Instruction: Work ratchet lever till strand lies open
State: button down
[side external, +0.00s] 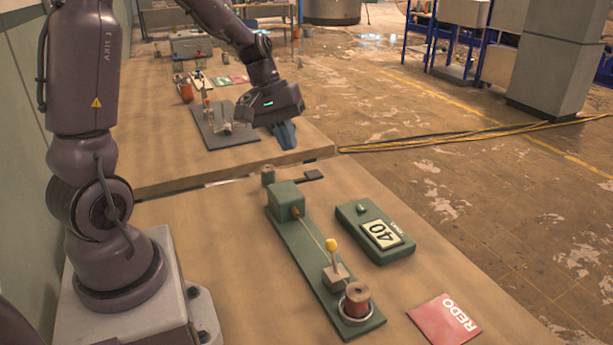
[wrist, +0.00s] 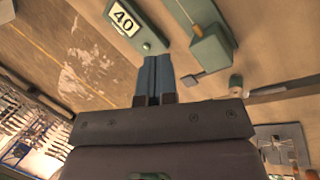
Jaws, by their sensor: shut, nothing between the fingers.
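The ratchet lever (side external: 331,246) has a yellow knob and stands up from a small block on a long green base plate (side external: 312,262). A thin straight strand (side external: 314,233) runs from a green box (side external: 287,201) toward the lever block. A spool with reddish winding (side external: 355,301) stands at the plate's near end. The green box also shows in the wrist view (wrist: 212,52), but the lever is not clearly visible there. My gripper (side external: 287,137) is shut and empty, high and well behind the fixture. Its blue fingers show together in the wrist view (wrist: 155,65).
A green counter box (side external: 375,232) reading 40 sits right of the plate. A red REDO card (side external: 444,319) lies at near right. A small green spool (side external: 267,175) and a dark flat piece (side external: 313,175) lie behind. A grey plate (side external: 225,143) with parts is on the farther bench.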

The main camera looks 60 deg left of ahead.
aim_at(305, 178)
jog(key=w+a+f+n+t, duration=0.3)
jog(key=w+a+n, duration=0.2)
jog(key=a, duration=0.2)
jog(key=w+a+f+n+t, duration=0.3)
jog(key=w+a+f+n, duration=0.1)
jog(key=a, duration=0.4)
jog(key=shift+w+a+f+n+h, duration=0.15)
jog(key=shift+w+a+n+h, duration=0.15)
jog(key=shift+w+n, duration=0.65)
jog(key=shift+s+d, duration=0.1)
jog(key=shift+s, duration=0.1)
jog(key=shift+w+f, duration=0.15)
jog(key=shift+f, duration=4.25)
jog(key=shift+f, duration=0.1)
jog(key=shift+f, duration=0.3)
